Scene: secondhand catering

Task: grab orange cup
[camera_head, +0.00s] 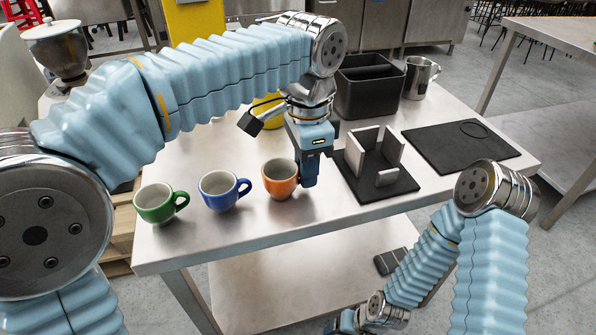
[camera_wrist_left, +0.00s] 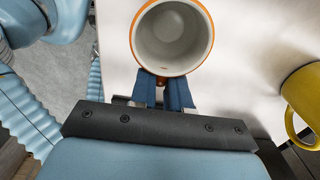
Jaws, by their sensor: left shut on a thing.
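The orange cup (camera_head: 279,181) stands upright on the steel table, near its front edge. My left gripper (camera_head: 308,178) points down at the cup's right side. In the left wrist view, the cup (camera_wrist_left: 172,38) shows its orange rim and pale inside from above. There the two blue fingers (camera_wrist_left: 164,88) are shut on the cup's handle, which they mostly hide. The cup appears to rest on the tabletop. My right arm is low at the right, and its fingers are out of view.
A blue cup (camera_head: 222,190) and a green cup (camera_head: 160,203) stand to the left. A yellow cup (camera_wrist_left: 297,100) is behind the gripper. A black holder with pale uprights (camera_head: 377,180), black bin (camera_head: 369,92), metal pitcher (camera_head: 420,77) and dark mat (camera_head: 460,147) occupy the right side.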

